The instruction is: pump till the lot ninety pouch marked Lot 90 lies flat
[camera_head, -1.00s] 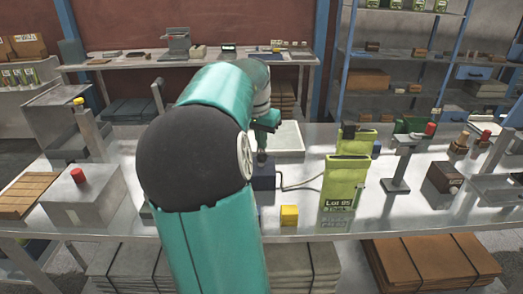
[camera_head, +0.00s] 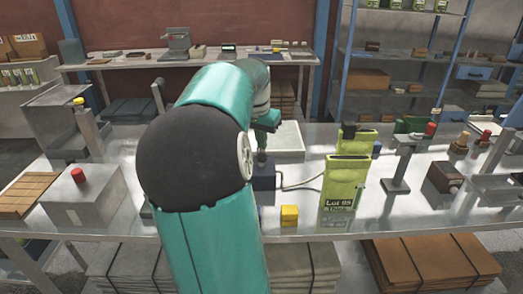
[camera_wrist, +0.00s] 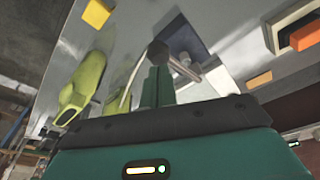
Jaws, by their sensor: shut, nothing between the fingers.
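A yellow-green pouch (camera_head: 343,180) stands upright and looks full on the metal bench, right of centre. Its label appears to read "Lot 95 Thick"; I see no readable "Lot 90" label. A second green pouch (camera_head: 364,136) shows partly behind it. A dark blue pump block (camera_head: 263,177) with a short upright plunger sits to the left, and a pale hose (camera_head: 300,186) runs from it toward the pouches. My gripper (camera_head: 264,140) is shut, at the plunger's top. In the wrist view, its fingers (camera_wrist: 158,80) point at the dark round knob (camera_wrist: 158,52); contact is unclear.
A yellow block (camera_head: 289,216) sits near the front edge, between pump and pouch. A grey box with a red button (camera_head: 80,180) stands at left. A stand with a red top (camera_head: 400,165) is at right. My arm hides part of the bench left of the pump.

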